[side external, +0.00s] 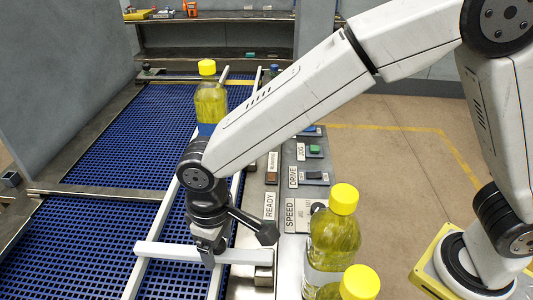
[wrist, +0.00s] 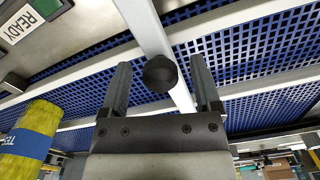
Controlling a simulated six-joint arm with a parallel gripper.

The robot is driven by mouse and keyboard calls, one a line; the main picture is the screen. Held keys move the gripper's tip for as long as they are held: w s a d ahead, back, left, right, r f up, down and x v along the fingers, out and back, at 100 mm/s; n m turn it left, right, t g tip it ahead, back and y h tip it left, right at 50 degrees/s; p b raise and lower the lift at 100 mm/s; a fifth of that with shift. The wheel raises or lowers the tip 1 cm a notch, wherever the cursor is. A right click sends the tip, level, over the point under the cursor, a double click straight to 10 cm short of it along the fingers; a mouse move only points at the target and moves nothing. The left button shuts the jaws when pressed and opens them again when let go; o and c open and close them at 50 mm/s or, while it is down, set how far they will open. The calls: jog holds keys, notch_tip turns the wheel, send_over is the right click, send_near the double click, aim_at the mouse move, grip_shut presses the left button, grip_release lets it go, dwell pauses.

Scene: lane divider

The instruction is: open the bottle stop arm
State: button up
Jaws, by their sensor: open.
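The bottle stop arm is a white bar (side external: 168,250) lying across the near part of the lane in the side view. In the wrist view the white bar (wrist: 143,22) runs between my fingers, with a round black knob (wrist: 160,74) on it. My gripper (side external: 208,250) points down over the bar in the side view and hides the knob there. In the wrist view my open gripper (wrist: 160,64) has one finger on each side of the knob, with visible gaps. I cannot tell the exact height of the fingers against the knob.
A yellow-capped bottle (side external: 210,100) stands farther up the lane. Two more bottles (side external: 333,240) (side external: 358,284) stand at the front right. A control panel (side external: 300,180) with labels and buttons lies right of the lane. White rails (side external: 140,280) border the blue mesh belt (side external: 70,240).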

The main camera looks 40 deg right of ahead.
grip_shut()
dwell(0.3)
dwell(1.2)
